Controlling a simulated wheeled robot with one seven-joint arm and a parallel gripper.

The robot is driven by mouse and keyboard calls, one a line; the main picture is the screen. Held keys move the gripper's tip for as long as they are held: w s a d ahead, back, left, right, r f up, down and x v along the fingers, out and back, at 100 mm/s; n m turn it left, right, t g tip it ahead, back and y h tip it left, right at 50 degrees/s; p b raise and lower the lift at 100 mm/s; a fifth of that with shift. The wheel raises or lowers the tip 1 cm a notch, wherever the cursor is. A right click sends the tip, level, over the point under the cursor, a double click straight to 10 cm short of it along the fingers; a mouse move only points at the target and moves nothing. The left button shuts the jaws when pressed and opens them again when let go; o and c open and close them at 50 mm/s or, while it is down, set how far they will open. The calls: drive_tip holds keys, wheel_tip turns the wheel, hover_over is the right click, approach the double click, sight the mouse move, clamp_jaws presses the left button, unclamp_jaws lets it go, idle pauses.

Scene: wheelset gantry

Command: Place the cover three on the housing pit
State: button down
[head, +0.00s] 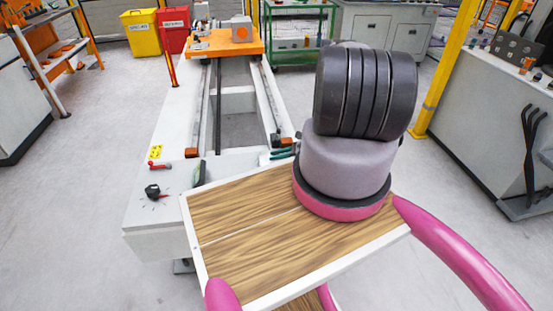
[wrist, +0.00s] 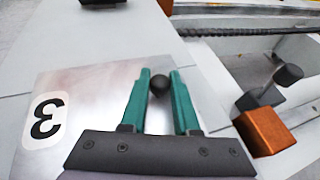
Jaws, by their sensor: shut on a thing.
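Cover three is a flat silver plate (wrist: 95,85) with a white "3" label and a round black knob (wrist: 160,84), seen in the wrist view. My gripper (wrist: 161,76) has two green fingers closed on that knob. In the head view my gripper's green fingers (head: 282,152) show beside the near end of the white gantry bed, mostly hidden behind my arm. The housing pit (head: 238,128) looks like the open rectangular recess between the rails, just beyond. I cannot tell whether the plate rests on the bed or hangs slightly above it.
Orange blocks (head: 192,153) sit at the near rail ends; one (wrist: 265,131) is close to the plate in the wrist view. A red lever (head: 160,165) and black knob (head: 153,191) are on the bed's left. An orange carriage (head: 222,43) stands at the far end.

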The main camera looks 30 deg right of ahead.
drive_tip(key=shift+f, duration=0.75)
drive_tip(key=shift+a+f, duration=0.1)
drive_tip(key=shift+f, duration=0.05)
drive_tip(key=c, duration=0.7)
unclamp_jaws()
drive_tip(key=shift+o, duration=0.2)
drive_tip(key=shift+s+d+r, duration=0.1)
drive_tip(key=shift+d+r, duration=0.1)
drive_tip(key=shift+r, duration=0.05)
drive_tip(key=v, duration=1.1)
drive_tip(key=shift+s+d+r, duration=0.1)
drive_tip(key=shift+s+d, duration=0.05)
drive_tip(key=shift+s, duration=0.05)
